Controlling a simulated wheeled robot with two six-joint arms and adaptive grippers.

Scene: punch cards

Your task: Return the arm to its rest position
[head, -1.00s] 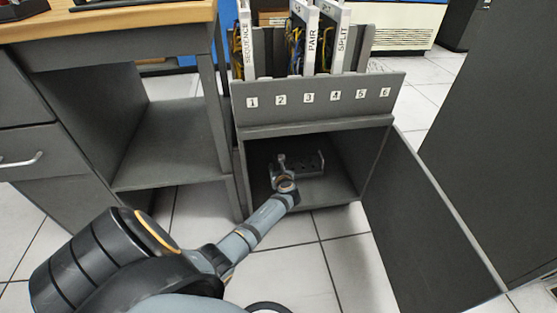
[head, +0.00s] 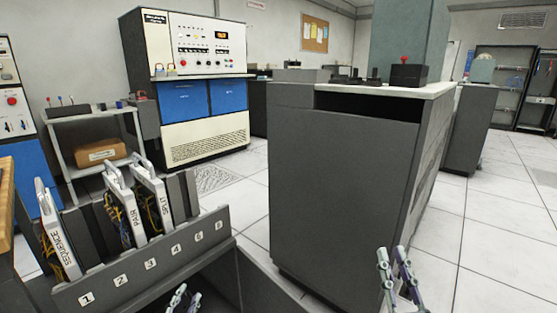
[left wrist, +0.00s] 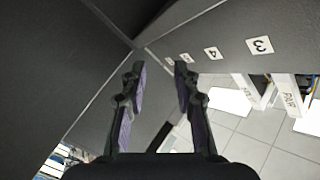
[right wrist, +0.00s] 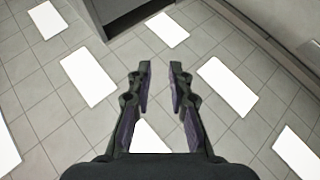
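My left gripper (head: 185,297) shows at the bottom edge of the head view, in front of the numbered rack front. In the left wrist view its fingers (left wrist: 158,68) are apart with nothing between them, close to dark panels. My right gripper (head: 393,254) is at the lower right of the head view, in front of a large grey cabinet. In the right wrist view its fingers (right wrist: 161,68) are apart and empty above the tiled floor. Most of both arms is out of view.
A numbered rack (head: 140,283) holds upright panels labelled SEQUENCE (head: 58,238), PAIR (head: 126,213) and SPLIT (head: 152,198). A large grey cabinet (head: 340,190) stands at centre. A blue-and-white console (head: 190,80) is behind. Tiled floor (head: 490,240) is clear at right.

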